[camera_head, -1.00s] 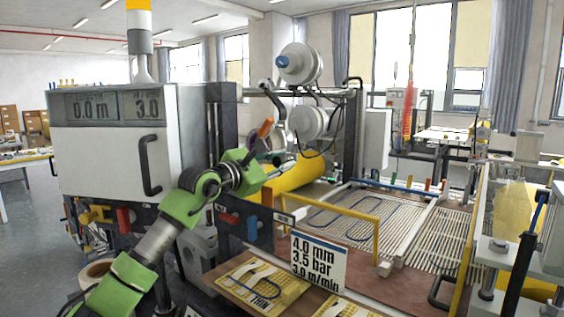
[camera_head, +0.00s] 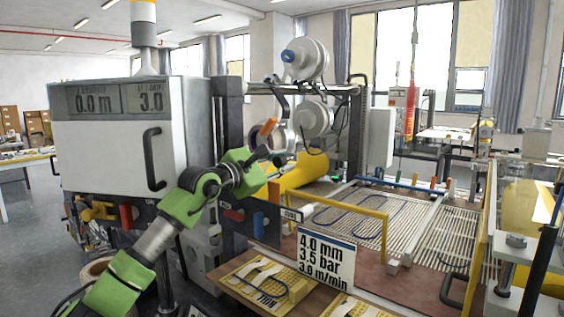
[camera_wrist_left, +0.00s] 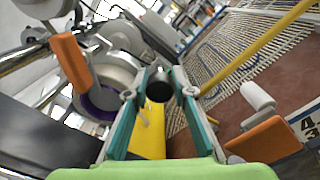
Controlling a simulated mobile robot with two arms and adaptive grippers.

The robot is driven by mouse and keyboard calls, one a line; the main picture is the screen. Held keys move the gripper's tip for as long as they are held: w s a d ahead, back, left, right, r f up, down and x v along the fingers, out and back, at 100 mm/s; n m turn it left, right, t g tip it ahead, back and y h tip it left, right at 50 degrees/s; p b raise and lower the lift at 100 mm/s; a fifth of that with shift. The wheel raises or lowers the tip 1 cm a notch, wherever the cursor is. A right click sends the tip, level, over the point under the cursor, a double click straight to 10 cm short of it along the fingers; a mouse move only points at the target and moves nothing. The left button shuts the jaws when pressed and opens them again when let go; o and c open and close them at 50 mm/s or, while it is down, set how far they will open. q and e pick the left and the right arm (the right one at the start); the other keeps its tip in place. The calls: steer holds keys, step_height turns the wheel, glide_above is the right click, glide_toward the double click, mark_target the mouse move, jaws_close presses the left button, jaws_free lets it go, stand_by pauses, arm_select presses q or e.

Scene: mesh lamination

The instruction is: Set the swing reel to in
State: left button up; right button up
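Two white reels show in the head view: an upper one (camera_head: 303,60) with a blue hub and a lower one (camera_head: 313,118), on the frame behind the grey cabinet. An orange handle (camera_head: 268,127) stands up just above my left gripper (camera_head: 282,156). In the left wrist view that handle (camera_wrist_left: 72,62) is left of the fingers, in front of a round white reel-like part (camera_wrist_left: 112,82). My left gripper (camera_wrist_left: 164,90) has its teal fingers apart with nothing clearly held between them. Which part is the swing reel is not certain. My right gripper is not in view.
The grey cabinet (camera_head: 100,150) stands left of the arm. A yellow roll (camera_head: 305,172) lies behind the gripper. A yellow rail (camera_head: 345,198) and a settings sign (camera_head: 326,260) stand at the right. A second orange handle (camera_wrist_left: 265,138) is right of the fingers in the left wrist view.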

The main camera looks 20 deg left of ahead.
arm_select(q)
steer(key=shift+o, duration=1)
steer(key=shift+a+f, duration=0.15)
steer(key=shift+a, duration=0.05)
steer(key=shift+d, duration=0.1)
steer(key=v, duration=0.7)
steer(key=shift+s, duration=0.2)
